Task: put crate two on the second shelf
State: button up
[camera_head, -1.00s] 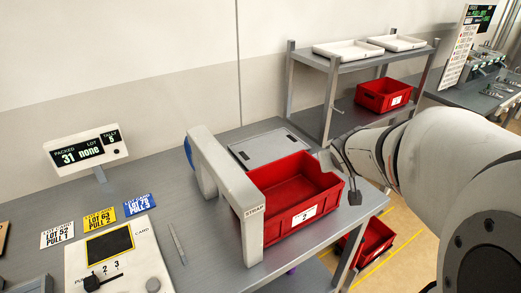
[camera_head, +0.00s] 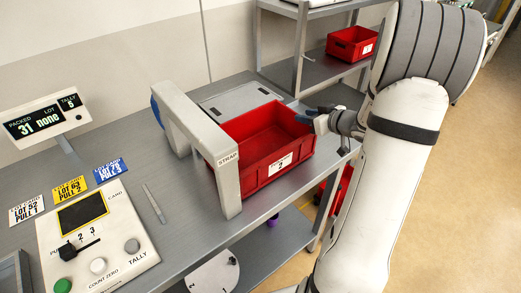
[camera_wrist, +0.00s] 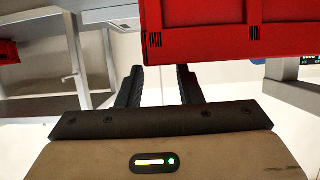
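Crate two (camera_head: 262,160), a red open box with a white "2" label, stands upright on the grey bench, its left end at the arch marked STRAP (camera_head: 226,180). It looks empty. My gripper (camera_head: 308,119) is at the crate's right end, near the far corner. In the wrist view my gripper (camera_wrist: 161,85) has its two dark fingers apart with nothing between them. The red crate wall (camera_wrist: 205,32) is just beyond and above the fingertips; contact cannot be told.
Another red crate (camera_head: 352,43) sits on that shelf, with free shelf to its left. A grey lidded panel (camera_head: 238,97) lies behind crate two. A control box (camera_head: 98,235), lot cards (camera_head: 70,188) and a display (camera_head: 44,118) occupy the left of the bench.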

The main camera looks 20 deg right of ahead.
jog(key=x, duration=0.4)
jog(key=shift+w+f, duration=0.15)
jog(key=shift+d, duration=0.1)
jog(key=shift+c, duration=0.3)
grip_shut()
dwell(0.8)
